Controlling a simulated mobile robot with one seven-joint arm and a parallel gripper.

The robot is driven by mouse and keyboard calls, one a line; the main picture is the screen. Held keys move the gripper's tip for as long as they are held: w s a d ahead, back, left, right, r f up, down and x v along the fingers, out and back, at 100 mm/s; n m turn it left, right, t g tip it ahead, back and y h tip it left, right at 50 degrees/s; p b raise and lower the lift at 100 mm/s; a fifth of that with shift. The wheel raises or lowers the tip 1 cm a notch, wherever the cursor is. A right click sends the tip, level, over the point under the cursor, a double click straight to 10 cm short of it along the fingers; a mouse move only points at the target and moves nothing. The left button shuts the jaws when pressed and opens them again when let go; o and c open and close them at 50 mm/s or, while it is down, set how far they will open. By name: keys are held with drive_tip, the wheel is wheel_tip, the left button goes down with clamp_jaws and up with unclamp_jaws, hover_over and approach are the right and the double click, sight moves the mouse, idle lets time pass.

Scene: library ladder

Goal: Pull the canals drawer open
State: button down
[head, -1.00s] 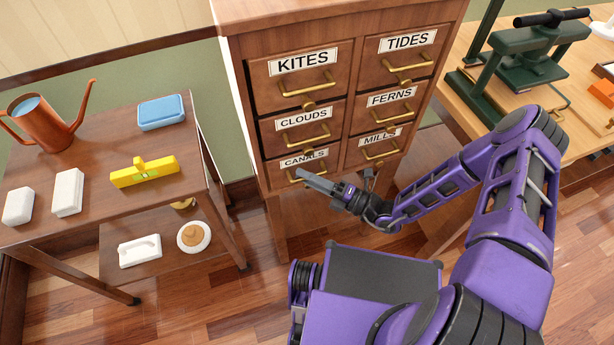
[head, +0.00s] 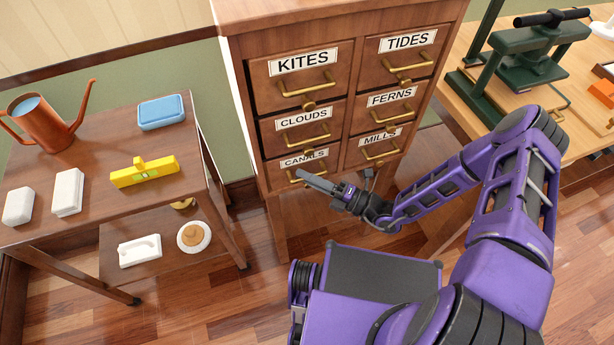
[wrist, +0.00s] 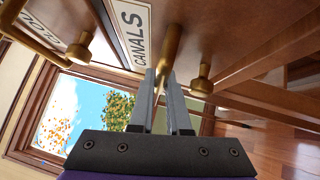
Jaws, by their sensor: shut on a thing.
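The canals drawer (head: 277,176) is the bottom left drawer of the wooden cabinet. Its label reads CANALS (wrist: 134,33) in the wrist view. My gripper (head: 302,174) is at the front of this drawer, and its fingers (wrist: 162,84) are shut on the brass canals drawer handle (wrist: 172,45). In the head view my fingers cover part of the handle. The drawer front looks about flush with the cabinet face.
Other labelled drawers (head: 303,85) with brass handles are above and beside it. A brass knob (wrist: 202,80) is close to my fingers. A wooden cart (head: 95,190) with a yellow level (head: 145,172) stands left. A workbench (head: 560,80) is at right. Floor is clear before the cabinet.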

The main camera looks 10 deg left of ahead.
idle(0.8)
drive_tip(key=s+d+p, duration=0.1)
drive_tip(key=s+d, duration=0.8)
drive_tip(key=s, duration=0.6)
drive_tip(key=shift+d, duration=0.2)
drive_tip(key=shift+s, duration=0.1)
drive_tip(key=c, duration=1.2)
unclamp_jaws()
drive_tip(key=shift+o, duration=0.2)
drive_tip(key=v, duration=1.7)
drive_tip(key=shift+d+b, duration=0.25)
drive_tip(key=shift+b, duration=0.2)
drive_tip(key=shift+f, duration=0.1)
